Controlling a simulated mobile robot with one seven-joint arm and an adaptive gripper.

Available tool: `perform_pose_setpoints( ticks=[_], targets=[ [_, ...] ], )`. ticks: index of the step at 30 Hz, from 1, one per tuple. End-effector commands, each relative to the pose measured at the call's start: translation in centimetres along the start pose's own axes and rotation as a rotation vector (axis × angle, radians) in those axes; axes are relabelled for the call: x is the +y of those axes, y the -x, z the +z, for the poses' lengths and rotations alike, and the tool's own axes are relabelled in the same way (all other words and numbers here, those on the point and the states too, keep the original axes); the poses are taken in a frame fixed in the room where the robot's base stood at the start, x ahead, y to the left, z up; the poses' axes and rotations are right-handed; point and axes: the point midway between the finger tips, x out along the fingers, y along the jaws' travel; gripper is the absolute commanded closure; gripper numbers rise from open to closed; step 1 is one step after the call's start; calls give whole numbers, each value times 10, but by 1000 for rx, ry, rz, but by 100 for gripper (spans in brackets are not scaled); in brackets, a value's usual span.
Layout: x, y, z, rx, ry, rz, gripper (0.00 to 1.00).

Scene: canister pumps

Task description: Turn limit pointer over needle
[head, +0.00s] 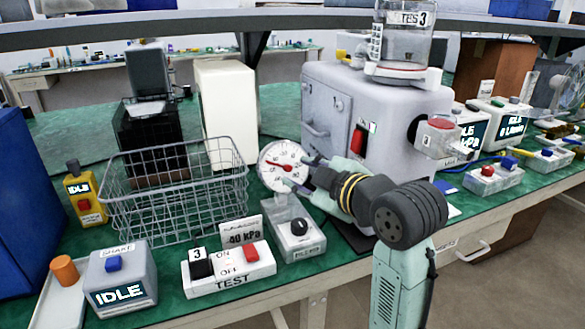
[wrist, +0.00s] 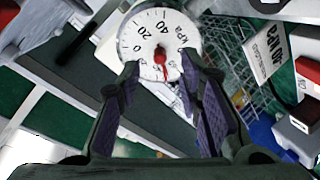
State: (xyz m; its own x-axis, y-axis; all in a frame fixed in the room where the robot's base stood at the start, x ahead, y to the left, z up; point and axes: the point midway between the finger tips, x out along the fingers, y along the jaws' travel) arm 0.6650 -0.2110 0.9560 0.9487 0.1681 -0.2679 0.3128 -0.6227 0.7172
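The round white gauge (head: 283,166) stands on a grey base with a black knob (head: 299,226). Its dial (wrist: 160,42) carries numbers and kPa. A red pointer (wrist: 165,70) runs from the hub toward the lower rim in the wrist view; in the head view red points left. I cannot clearly separate the limit pointer from the needle. My gripper (head: 303,175) is at the dial's right side in the head view. In the wrist view its fingers (wrist: 161,72) are apart, with the lower dial between them; contact cannot be told.
A card reading 40 kPa (head: 241,234) stands behind the TEST switch box (head: 230,268). A wire basket (head: 175,190) is left of the gauge. The large grey pump (head: 375,110) stands close behind my gripper. A SHAKE box (head: 121,278) sits front left.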

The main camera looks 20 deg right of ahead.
Motion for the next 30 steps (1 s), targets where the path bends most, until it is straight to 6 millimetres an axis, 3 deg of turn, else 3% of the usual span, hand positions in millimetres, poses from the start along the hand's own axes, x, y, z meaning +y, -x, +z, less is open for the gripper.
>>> perform_pose_setpoints(
  ticks=[7,19,30],
  targets=[
    [0,-34,0,1,-1,-2,67],
    [0,-40,0,0,0,1,68],
    [0,-40,0,0,0,1,92]
  ],
)
